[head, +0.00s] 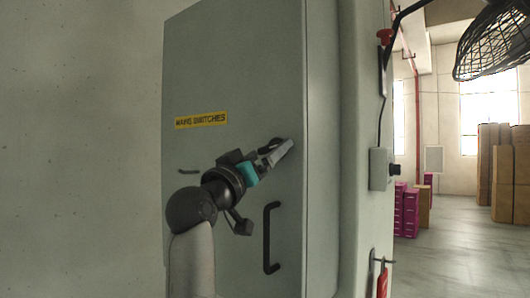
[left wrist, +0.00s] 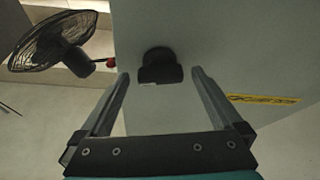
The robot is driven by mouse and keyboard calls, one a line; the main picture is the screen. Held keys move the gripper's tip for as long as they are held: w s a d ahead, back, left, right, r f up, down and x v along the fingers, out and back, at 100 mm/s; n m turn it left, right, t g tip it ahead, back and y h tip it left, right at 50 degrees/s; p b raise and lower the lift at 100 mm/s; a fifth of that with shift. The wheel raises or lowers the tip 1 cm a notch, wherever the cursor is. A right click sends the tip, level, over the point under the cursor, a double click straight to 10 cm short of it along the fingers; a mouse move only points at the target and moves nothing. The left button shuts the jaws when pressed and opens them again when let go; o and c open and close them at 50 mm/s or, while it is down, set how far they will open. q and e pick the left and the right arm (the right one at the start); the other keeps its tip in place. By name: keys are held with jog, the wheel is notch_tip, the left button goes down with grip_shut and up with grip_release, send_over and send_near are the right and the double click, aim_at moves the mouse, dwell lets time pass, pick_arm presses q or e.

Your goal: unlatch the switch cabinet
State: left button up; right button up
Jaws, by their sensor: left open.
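The grey-green switch cabinet (head: 225,75) has its door shut against the frame and carries a yellow label (head: 201,120). A dark latch knob sits near the door's right edge, mostly hidden by my gripper in the head view. The latch knob (left wrist: 160,66) shows clearly in the left wrist view. My left gripper (head: 285,149) is open at the latch. In the left wrist view its fingertips lie on either side of the knob, with gaps showing; I cannot tell how deep they reach. My right gripper is not in view.
A black bar handle (head: 268,238) is on the door below the gripper. A grey control box (head: 380,169) and a red button (head: 384,36) are on the right. A caged fan (head: 495,40) hangs top right. Brown boxes (head: 503,172) and magenta boxes (head: 407,210) stand far back.

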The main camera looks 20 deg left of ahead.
pick_arm(q)
jog(key=c, duration=1.3)
jog(key=shift+a+m+h+b, duration=0.15)
jog(key=shift+m+h+b, duration=0.3)
jog(key=shift+m, duration=0.45)
jog(key=shift+m+g+h+b, duration=0.35)
jog(key=shift+m+h, duration=0.4)
jog(key=shift+m, duration=0.65)
jog(key=o, duration=1.3)
jog(key=shift+s+f, duration=0.1)
